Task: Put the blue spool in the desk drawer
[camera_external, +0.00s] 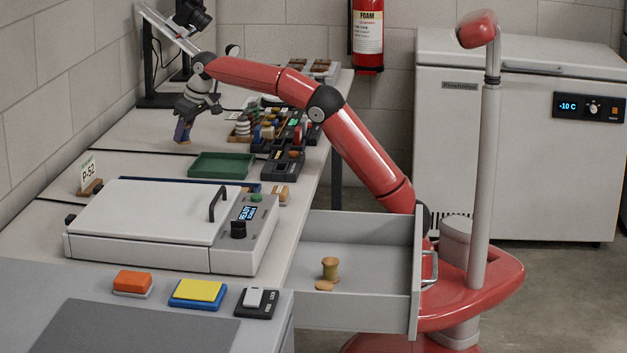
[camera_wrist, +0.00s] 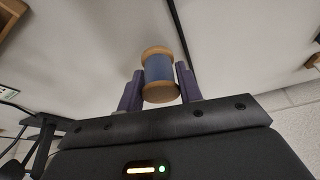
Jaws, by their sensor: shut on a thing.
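The blue spool (camera_wrist: 157,68), with wooden ends, sits between the purple fingers of my gripper (camera_wrist: 160,84) in the wrist view. My gripper (camera_external: 184,128) is shut on it, pointing down over the far left of the desk in the external view. There the spool is mostly hidden by the fingers; only a wooden end shows low down. I cannot tell whether it touches the desk. The desk drawer (camera_external: 362,303) is pulled open at the front right.
A white lidded machine (camera_external: 140,222) with a handle stands on the desk beside the drawer. A green tray (camera_external: 221,166) and a dark organizer (camera_external: 283,165) with small items lie behind it. A sign (camera_external: 88,174) stands at the left. The drawer's middle has free room.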

